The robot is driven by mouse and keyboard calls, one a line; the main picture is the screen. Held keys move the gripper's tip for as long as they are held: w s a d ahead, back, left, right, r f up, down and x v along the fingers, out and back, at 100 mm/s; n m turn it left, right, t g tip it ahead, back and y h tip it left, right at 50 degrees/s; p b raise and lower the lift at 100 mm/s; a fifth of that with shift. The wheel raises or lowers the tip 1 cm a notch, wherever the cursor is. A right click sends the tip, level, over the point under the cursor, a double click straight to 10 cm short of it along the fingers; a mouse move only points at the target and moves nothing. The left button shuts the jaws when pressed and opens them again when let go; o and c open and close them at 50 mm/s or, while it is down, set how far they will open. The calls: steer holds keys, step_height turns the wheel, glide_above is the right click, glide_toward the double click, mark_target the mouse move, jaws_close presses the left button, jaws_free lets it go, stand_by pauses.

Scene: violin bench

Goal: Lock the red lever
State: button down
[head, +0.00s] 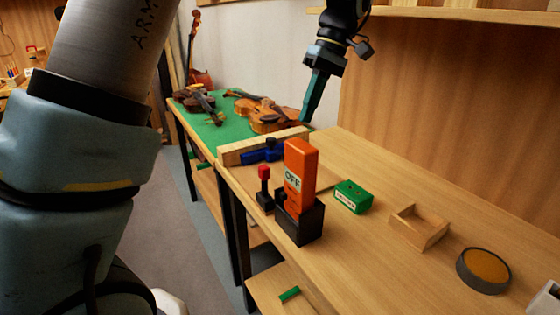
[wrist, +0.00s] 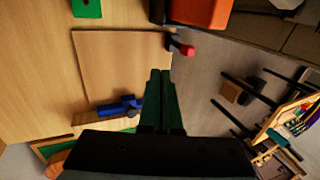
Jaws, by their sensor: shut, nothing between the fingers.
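A small lever with a red knob (head: 264,172) stands upright on a low black base at the bench's front edge. Right beside it, a large orange-red block marked OFF (head: 299,172) stands upright in a black base (head: 301,224). In the wrist view the red knob (wrist: 187,50) lies just beyond and right of my fingertips, and the orange block (wrist: 203,10) is at the top edge. My gripper (head: 307,119) is shut and empty, pointing down above the bench, apart from both; its fingers also show in the wrist view (wrist: 160,73).
A blue clamp (head: 262,153) sits by a wooden bar (head: 240,151) behind the levers. A green box (head: 353,196), an open wooden tray (head: 418,228) and a round tin (head: 484,270) stand to the right. Violins (head: 268,115) lie on the green mat (head: 221,136) further back.

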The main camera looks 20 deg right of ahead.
steer(key=shift+s, duration=0.1)
steer(key=p, duration=0.2)
glide_toward(264, 181)
steer(key=w+d+f, duration=0.2)
steer(key=d+f, duration=0.2)
steer(key=f, duration=0.1)
steer(key=shift+s+a+f+p, duration=0.1)
steer(key=shift+s+a+p, duration=0.1)
steer(key=shift+a, duration=0.85)
steer(key=shift+s+a+f+p, duration=0.1)
steer(key=shift+s+a+p, duration=0.1)
steer(key=shift+a, duration=0.8)
